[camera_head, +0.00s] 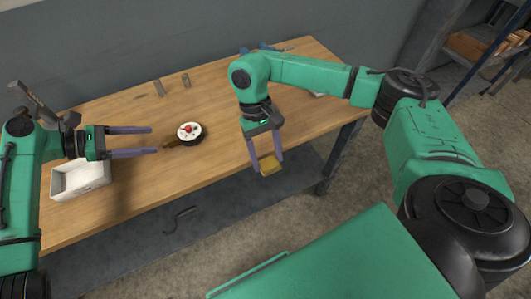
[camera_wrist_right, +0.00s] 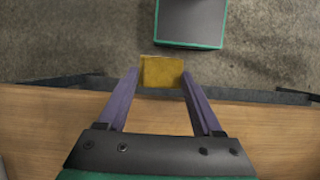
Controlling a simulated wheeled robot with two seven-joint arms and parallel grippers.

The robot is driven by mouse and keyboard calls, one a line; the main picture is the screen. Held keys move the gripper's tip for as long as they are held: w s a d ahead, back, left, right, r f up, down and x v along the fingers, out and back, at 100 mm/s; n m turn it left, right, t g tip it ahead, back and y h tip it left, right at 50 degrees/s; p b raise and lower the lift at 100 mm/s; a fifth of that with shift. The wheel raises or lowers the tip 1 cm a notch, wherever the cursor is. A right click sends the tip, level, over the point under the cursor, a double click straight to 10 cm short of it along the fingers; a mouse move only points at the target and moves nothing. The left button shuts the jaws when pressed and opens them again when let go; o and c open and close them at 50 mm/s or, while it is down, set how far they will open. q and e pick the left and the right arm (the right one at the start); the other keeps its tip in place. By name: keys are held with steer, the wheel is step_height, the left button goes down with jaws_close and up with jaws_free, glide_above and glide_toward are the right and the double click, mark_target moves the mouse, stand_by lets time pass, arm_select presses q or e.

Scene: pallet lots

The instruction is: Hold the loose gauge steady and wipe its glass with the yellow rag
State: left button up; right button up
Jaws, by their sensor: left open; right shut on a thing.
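The gauge (camera_head: 189,131) is a round black-rimmed disc with a white face and a red spot, lying on the wooden table with a brass-coloured stem (camera_head: 171,143) pointing left. My left gripper (camera_head: 155,140) is open and empty just left of the gauge, its fingers pointing at it. My right gripper (camera_head: 268,163) is shut on the yellow rag (camera_head: 271,167), right of the gauge near the table's front edge. The rag also shows between the fingertips in the right wrist view (camera_wrist_right: 161,71). The gauge is not visible in that view.
A white open box (camera_head: 80,180) stands on the table at the left, below my left gripper. Two small grey pieces (camera_head: 159,88) lie near the back edge. A shelf with brown boxes (camera_head: 470,46) is at the far right. The table around the gauge is mostly clear.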

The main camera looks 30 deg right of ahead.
mark_target(173, 138)
arm_select(q)
steer(key=d+f+b, duration=0.3)
steer(key=shift+w+f, duration=0.1)
steer(key=shift+w, duration=0.2)
arm_select(e)
steer(key=f, duration=0.4)
steer(key=shift+w+f, duration=0.3)
steer(key=shift+f, duration=0.05)
arm_select(q)
steer(key=d+p, duration=0.2)
steer(key=p, duration=0.1)
steer(key=shift+w+d+f, duration=0.1)
steer(key=shift+w+d, duration=0.15)
steer(key=shift+w, duration=0.05)
steer(key=shift+s+d+f, duration=0.1)
steer(key=shift+s+d, duration=0.25)
steer(key=shift+d, duration=0.1)
arm_select(e)
step_height(173, 138, up, 3)
steer(key=shift+r, duration=0.15)
arm_select(q)
steer(key=shift+w+f, duration=0.15)
steer(key=shift+c, duration=0.9)
arm_select(e)
steer(key=shift+w, duration=0.15)
arm_select(q)
jaws_close()
steer(key=shift+c, duration=0.4)
jaws_free()
steer(key=shift+c, duration=0.2)
